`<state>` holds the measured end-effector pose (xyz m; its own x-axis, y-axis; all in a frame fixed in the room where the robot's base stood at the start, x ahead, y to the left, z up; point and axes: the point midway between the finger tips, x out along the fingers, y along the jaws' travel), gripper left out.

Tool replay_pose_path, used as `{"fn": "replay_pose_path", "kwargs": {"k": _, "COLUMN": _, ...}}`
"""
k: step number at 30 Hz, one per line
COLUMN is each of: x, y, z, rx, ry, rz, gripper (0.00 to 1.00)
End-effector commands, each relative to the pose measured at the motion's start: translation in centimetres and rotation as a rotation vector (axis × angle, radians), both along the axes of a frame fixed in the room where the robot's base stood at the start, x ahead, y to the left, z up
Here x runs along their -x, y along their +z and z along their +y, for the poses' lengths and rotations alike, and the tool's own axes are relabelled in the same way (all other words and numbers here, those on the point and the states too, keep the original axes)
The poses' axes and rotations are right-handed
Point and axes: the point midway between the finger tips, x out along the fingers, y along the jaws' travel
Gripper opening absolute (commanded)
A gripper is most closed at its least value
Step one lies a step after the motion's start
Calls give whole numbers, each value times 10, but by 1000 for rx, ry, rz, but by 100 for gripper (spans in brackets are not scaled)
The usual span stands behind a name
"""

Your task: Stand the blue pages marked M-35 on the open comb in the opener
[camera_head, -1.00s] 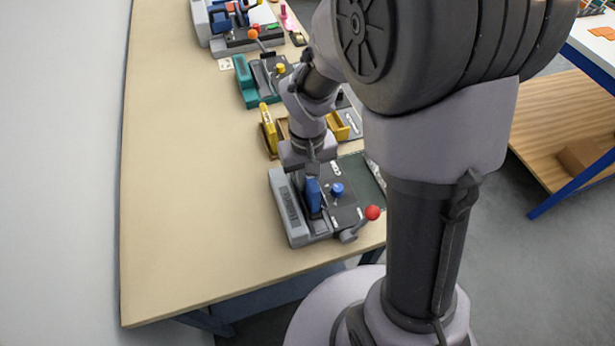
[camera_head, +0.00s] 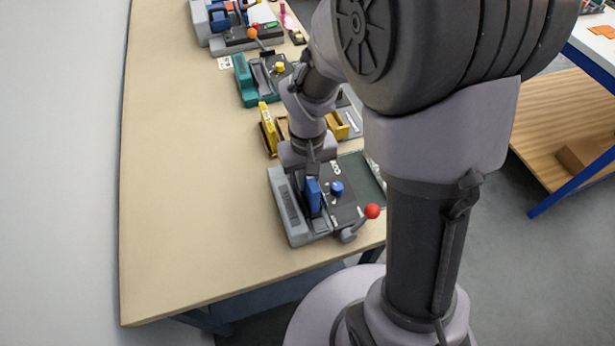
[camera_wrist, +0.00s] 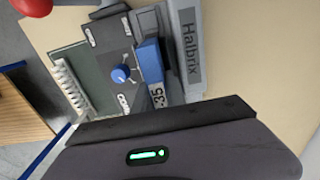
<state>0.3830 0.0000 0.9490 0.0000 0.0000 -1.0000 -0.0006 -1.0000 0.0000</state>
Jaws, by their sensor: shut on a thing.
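My gripper (camera_head: 313,182) is shut on the blue pages (camera_head: 314,196) and holds them upright over the grey opener (camera_head: 292,222). In the wrist view the blue pages (camera_wrist: 150,60) stand beside the opener's grey body (camera_wrist: 188,45), marked Halbrix. A pale label (camera_wrist: 157,97) on them ends in 35; the rest of it is hidden. The fingertips are hidden in the wrist view. The pages' lower edge and any comb under it are hidden, so I cannot tell whether they touch.
The opener has a blue knob (camera_head: 337,188) and a lever with a red ball (camera_head: 372,212). A white toothed strip (camera_wrist: 70,86) lies beside a dark green panel (camera_wrist: 90,68). Yellow (camera_head: 268,128) and teal (camera_head: 243,80) machines stand behind. The table's left side is clear.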

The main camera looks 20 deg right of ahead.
Motion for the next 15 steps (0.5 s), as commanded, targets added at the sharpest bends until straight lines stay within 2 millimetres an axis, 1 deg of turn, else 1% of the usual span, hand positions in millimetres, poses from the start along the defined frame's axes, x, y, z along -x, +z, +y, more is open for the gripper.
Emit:
{"fn": "replay_pose_path", "kwargs": {"k": 13, "x": 0, "y": -10, "z": 0, "rx": 0, "ry": 0, "rz": 0, "gripper": 0}}
{"fn": "replay_pose_path", "kwargs": {"k": 14, "x": 0, "y": -10, "z": 0, "rx": 0, "ry": 0, "rz": 0, "gripper": 18}}
{"fn": "replay_pose_path", "kwargs": {"k": 15, "x": 0, "y": -9, "z": 0, "rx": 0, "ry": 0, "rz": 0, "gripper": 25}}
